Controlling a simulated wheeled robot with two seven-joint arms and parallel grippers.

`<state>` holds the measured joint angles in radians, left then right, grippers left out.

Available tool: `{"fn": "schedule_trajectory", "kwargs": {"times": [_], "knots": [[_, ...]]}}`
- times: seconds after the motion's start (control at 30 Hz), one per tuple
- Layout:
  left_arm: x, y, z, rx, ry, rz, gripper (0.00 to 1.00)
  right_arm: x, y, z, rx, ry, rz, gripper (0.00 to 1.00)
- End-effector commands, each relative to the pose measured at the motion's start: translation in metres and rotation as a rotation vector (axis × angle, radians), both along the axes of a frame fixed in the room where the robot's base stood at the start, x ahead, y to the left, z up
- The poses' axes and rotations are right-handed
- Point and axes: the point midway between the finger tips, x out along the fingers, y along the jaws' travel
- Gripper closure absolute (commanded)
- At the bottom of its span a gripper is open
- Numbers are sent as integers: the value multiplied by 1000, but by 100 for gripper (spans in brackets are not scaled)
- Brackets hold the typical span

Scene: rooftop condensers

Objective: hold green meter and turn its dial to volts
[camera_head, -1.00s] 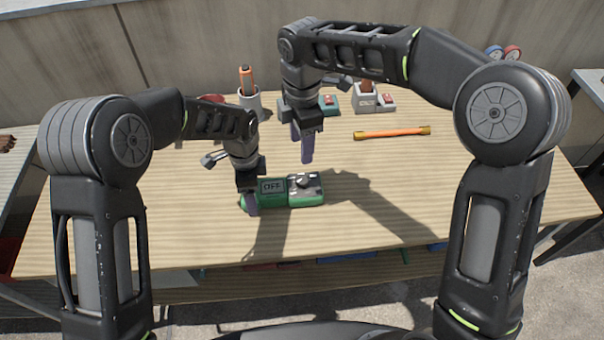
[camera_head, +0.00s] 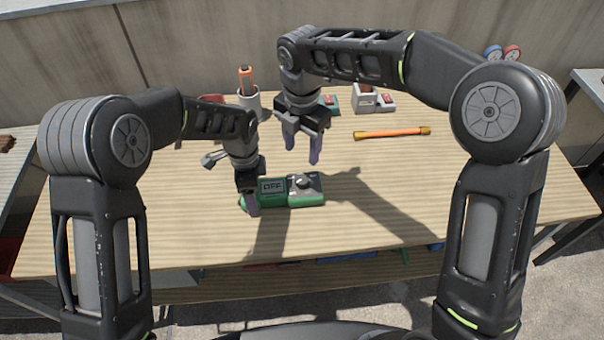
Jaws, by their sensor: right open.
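The green meter (camera_head: 290,200) lies flat on the workbench in the middle. Its small screen (camera_head: 272,186) reads OFF, and its grey dial (camera_head: 303,181) is on the right part of its face. My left gripper (camera_head: 250,200) is down at the meter's left end, with a finger in front of the near edge. The far finger is hidden, so I cannot tell whether it grips the meter. My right gripper (camera_head: 302,150) is open and empty, pointing down above and a little behind the dial, apart from it.
An orange rod (camera_head: 392,133) with yellow ends lies at the back right. A cup (camera_head: 249,103) with an orange-handled tool stands at the back. The bench (camera_head: 420,190) is clear at right and front.

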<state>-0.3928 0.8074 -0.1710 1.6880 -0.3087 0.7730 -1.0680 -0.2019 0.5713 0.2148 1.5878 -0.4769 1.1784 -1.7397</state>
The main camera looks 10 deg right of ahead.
Motion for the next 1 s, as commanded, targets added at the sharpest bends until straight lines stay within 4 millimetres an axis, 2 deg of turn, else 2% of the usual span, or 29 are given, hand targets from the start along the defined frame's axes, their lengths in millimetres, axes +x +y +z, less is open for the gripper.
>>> {"fn": "schedule_trajectory", "kwargs": {"times": [0.3,0.5,0.7,0.93,1.0], "knots": [[1,0,1,-1,-2,1,88,-1,-1,-59,-2,5,-1,48],[1,0,1,-1,-2,1,88,-1,0,-91,-1,2,-1,48],[1,0,1,-1,-2,1,88,0,-1,-104,-1,1,-2,48],[1,0,1,-1,-2,1,88,0,-1,-104,0,0,-2,48],[1,0,1,-1,-2,1,88,0,-1,-104,0,0,-2,52]]}}
